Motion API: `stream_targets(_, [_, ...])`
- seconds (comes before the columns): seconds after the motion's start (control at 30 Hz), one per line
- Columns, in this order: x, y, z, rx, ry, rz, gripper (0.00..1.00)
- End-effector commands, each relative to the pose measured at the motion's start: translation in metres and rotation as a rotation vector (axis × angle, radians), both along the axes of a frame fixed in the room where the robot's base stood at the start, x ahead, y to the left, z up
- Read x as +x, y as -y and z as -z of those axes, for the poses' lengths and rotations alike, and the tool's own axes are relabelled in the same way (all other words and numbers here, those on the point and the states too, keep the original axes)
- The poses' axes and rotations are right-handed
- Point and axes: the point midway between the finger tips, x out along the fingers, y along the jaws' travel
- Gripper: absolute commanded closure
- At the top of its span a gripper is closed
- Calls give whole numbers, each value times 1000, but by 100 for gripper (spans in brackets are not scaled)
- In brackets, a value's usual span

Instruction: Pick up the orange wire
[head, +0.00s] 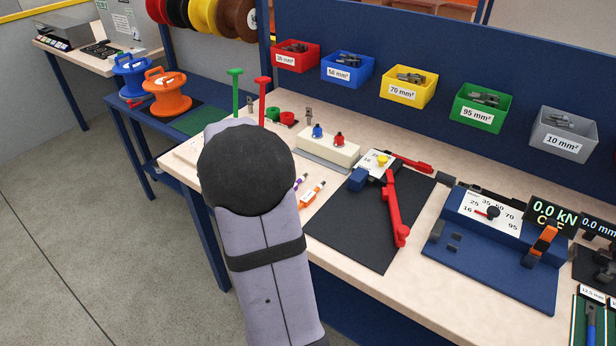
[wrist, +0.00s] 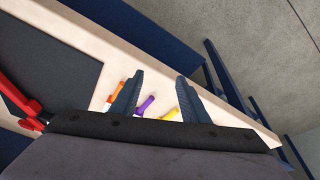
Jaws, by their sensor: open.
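The orange wire (head: 313,193) is a short orange piece with a white section, lying on the pale bench left of the black mat. In the wrist view the orange wire (wrist: 115,94) lies just left of my left finger, which seems to cover part of it. My gripper (wrist: 160,79) is open and empty, its two dark blue fingers spread. A purple wire (wrist: 146,104) shows between the fingers. A yellow wire (wrist: 170,114) lies near the base of the right finger. In the head view my arm hides the gripper and the yellow wire.
A black mat (head: 345,235) with a red-handled tool (head: 395,205) lies right of the wires. A cream block (head: 328,151) with blue and red knobs stands behind them. Green (head: 235,90) and red (head: 262,100) upright posts stand behind my arm. The bench's front edge is close.

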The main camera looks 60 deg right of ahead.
Motion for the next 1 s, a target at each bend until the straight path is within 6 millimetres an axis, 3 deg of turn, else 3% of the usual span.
stream_targets(0.03, [-5,27,-23,-14,10,82,59])
stream_targets(0.1, [-15,62,-36,-38,26,200,59])
stream_targets(0.2, [-28,97,-49,-63,44,321,59])
stream_targets(0.3, [-37,118,-56,-79,55,394,59])
stream_targets(0.53, [-42,129,-56,-88,61,432,59])
stream_targets(1.0, [-42,134,-35,-87,59,429,59])
